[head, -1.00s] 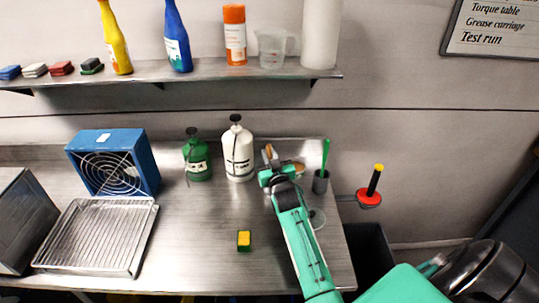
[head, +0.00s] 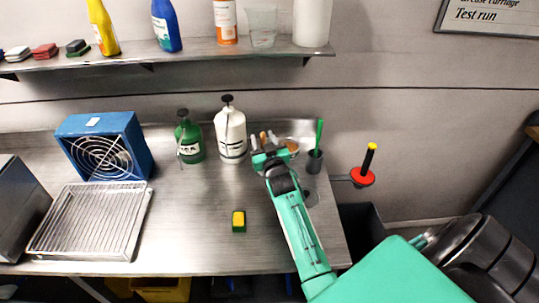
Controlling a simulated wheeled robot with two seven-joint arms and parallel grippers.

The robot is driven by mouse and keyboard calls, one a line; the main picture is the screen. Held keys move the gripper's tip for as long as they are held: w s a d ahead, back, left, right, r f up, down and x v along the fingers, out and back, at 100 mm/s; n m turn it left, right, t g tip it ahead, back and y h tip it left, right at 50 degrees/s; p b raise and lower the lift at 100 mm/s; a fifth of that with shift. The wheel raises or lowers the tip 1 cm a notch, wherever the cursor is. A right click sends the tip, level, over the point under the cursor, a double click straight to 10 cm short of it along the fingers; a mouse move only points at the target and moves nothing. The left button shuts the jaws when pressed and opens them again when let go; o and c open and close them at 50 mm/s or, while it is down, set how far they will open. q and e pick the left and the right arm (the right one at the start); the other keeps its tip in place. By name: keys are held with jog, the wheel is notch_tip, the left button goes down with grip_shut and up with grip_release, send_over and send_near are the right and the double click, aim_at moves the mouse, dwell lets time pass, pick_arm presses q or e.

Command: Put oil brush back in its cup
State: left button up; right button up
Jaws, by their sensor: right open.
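A dark grey cup (head: 315,162) stands near the bench's right end with a green stick-like handle (head: 320,133) upright in it. I cannot tell whether this handle is the oil brush. My right gripper (head: 264,145) is open, left of the cup and just right of the white bottle. Small tan-orange pieces show at its fingers and beside it (head: 292,147); the gripper partly hides them and I cannot tell what they are. My left gripper is out of view.
A white pump bottle (head: 231,135) and a green one (head: 189,142) stand at the back. A yellow-green sponge (head: 239,221), wire rack tray (head: 92,222) and blue fan box (head: 103,147) lie left. A red disc with a black post (head: 365,168) sticks out right of the bench.

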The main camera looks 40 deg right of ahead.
jog(key=b+v, duration=0.3)
jog(key=v, duration=1)
